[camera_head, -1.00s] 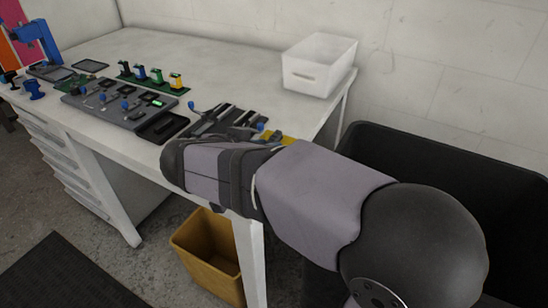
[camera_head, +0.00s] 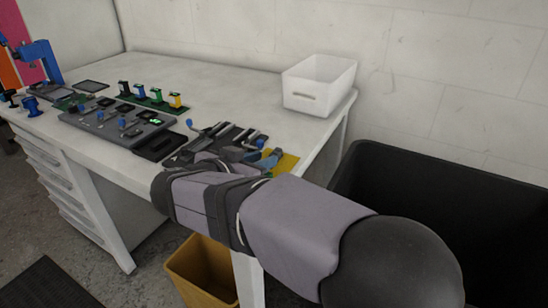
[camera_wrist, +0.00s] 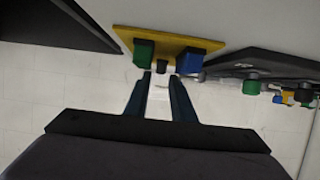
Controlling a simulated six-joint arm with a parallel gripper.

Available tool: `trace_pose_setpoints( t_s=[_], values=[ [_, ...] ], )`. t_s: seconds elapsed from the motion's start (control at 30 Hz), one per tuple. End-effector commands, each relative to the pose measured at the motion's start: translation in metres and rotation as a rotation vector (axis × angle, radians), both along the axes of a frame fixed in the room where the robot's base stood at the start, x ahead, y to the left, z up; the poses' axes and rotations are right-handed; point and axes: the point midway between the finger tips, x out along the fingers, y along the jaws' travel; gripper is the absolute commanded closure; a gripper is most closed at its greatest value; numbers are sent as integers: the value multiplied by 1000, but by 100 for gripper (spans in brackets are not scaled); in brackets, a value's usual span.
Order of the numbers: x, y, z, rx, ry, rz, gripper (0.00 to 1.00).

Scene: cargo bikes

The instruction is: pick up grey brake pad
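In the head view, the yellow plate (camera_head: 287,163) lies at the bench's right front corner, partly hidden by my arm.
A white bin (camera_head: 318,86) stands on the bench behind the yellow plate. A dark tool tray (camera_head: 222,137) and a grey panel (camera_head: 115,124) lie to the left. A large black container (camera_head: 430,190) stands right of the bench.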

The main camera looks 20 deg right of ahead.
Motion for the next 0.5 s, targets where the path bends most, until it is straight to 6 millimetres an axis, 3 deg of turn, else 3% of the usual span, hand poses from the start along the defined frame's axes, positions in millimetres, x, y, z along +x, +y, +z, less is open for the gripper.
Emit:
trace_pose_setpoints(
  t_s=[0.5],
  values=[
    [34, -33, -17, 0, 3, -1, 77]
  ],
)
